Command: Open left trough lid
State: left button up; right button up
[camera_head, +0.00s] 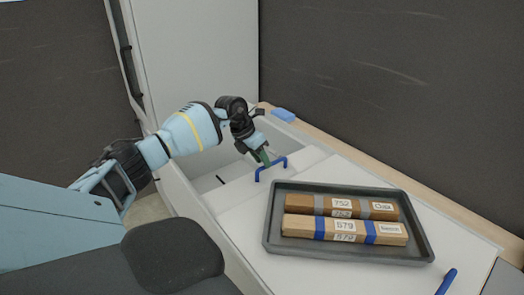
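The left trough (207,183) shows as a recess with pale inner walls, partly uncovered. A white lid panel (303,158) lies to its right, with a blue bar handle (284,161) standing on it near the trough. My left gripper (264,158) points down at the blue handle, with its green-tinted fingertips beside or on it. The fingers are small and overlap the handle, so I cannot tell whether they grip it. My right gripper is out of view.
A dark tray (268,243) with two labelled brown packages (342,207) rests on the white top. Another blue handle (447,282) is at the lower right. A small blue block (283,115) lies on the wooden back ledge. A dark chair-like pad (172,255) is in front.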

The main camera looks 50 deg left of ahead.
pick_arm(q)
jog(key=v, duration=0.6)
jog(key=shift+r, duration=0.35)
jog(key=shift+s+a, duration=0.1)
jog(key=shift+s, duration=0.05)
